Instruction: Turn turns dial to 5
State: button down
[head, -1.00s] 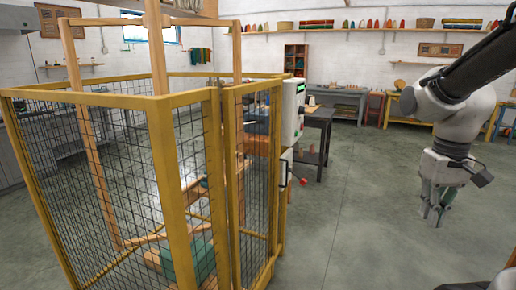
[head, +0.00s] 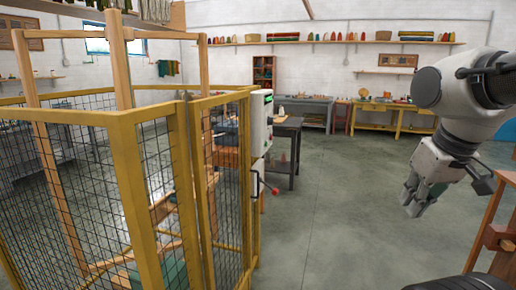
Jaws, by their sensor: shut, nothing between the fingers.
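A pale control box (head: 259,122) is mounted on the right side of the yellow mesh cage, seen nearly edge-on, with a small green patch near its top. No turns dial can be made out on it from this angle. A lever with a red knob (head: 275,191) sticks out below the box. My gripper (head: 411,207) hangs at the right, fingers pointing down and together, holding nothing. It is well apart from the box and the cage, with open floor between them.
The yellow-framed mesh cage (head: 130,115) fills the left, around a wooden frame. A wooden stand (head: 494,235) is close at the lower right, near my gripper. Benches (head: 388,117) line the back wall under a shelf of coloured skeins. The concrete floor (head: 335,220) in the middle is clear.

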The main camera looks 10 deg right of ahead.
aim_at(270, 120)
jog(key=i+j+z, duration=0.1)
jog(key=i+j, duration=0.15)
jog(key=i, duration=0.2)
jog(key=i+j+z, duration=0.1)
jog(key=i+j, duration=0.15)
jog(key=i, duration=0.2)
